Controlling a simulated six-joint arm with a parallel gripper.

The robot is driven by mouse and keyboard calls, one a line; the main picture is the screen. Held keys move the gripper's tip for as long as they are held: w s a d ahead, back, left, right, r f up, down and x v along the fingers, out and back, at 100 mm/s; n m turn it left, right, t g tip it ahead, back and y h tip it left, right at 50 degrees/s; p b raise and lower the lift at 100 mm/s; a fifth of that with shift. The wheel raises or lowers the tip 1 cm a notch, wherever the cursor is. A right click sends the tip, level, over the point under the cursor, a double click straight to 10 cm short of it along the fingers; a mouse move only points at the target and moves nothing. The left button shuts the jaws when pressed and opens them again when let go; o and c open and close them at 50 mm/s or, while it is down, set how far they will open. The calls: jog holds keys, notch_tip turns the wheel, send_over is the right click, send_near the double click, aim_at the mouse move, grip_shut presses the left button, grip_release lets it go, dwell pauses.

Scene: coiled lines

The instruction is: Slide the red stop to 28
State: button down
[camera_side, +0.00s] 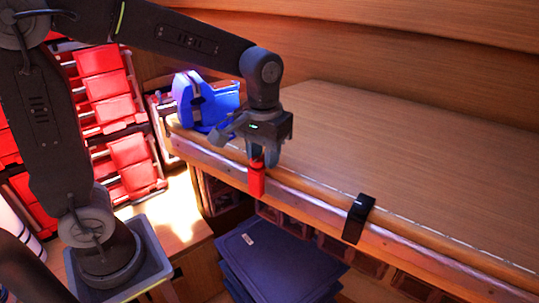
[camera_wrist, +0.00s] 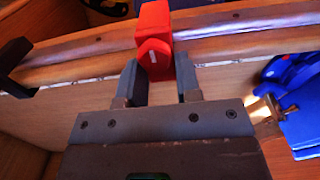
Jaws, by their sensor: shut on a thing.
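The red stop (camera_side: 257,180) sits on the rail along the table's front edge in the side view. In the wrist view the red stop (camera_wrist: 154,42) shows a small white mark on its face. My gripper (camera_side: 264,158) is at the stop from above, with its fingers shut on it. In the wrist view my gripper (camera_wrist: 158,78) has one finger on each side of the stop's lower part. A scale (camera_side: 330,197) runs along the rail, but its numbers are too small to read.
A black stop (camera_side: 357,218) sits on the same rail to the right; it is at the left edge of the wrist view (camera_wrist: 14,66). A blue vise-like object (camera_side: 205,102) stands at the table's left end. The rail between the stops is clear. Dark blue folded items (camera_side: 275,262) lie below.

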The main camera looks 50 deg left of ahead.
aim_at(238, 153)
jog(key=a, duration=0.2)
jog(key=s+a, duration=0.1)
jog(key=a, duration=0.1)
jog(key=s+a, duration=0.1)
jog(key=a, duration=0.1)
jog(key=shift+a, duration=0.2)
jog(key=c, duration=0.8)
grip_release()
notch_tip(238, 153, up, 14)
jog(key=shift+f, duration=0.1)
jog(key=s+d+f+m+t, duration=0.3)
jog(key=s+f+t, duration=0.2)
jog(key=s+f, duration=0.4)
jog(key=shift+s+d+f+m+t, duration=0.25)
jog(key=shift+s+m+t, duration=0.05)
jog(key=shift+s, duration=0.35)
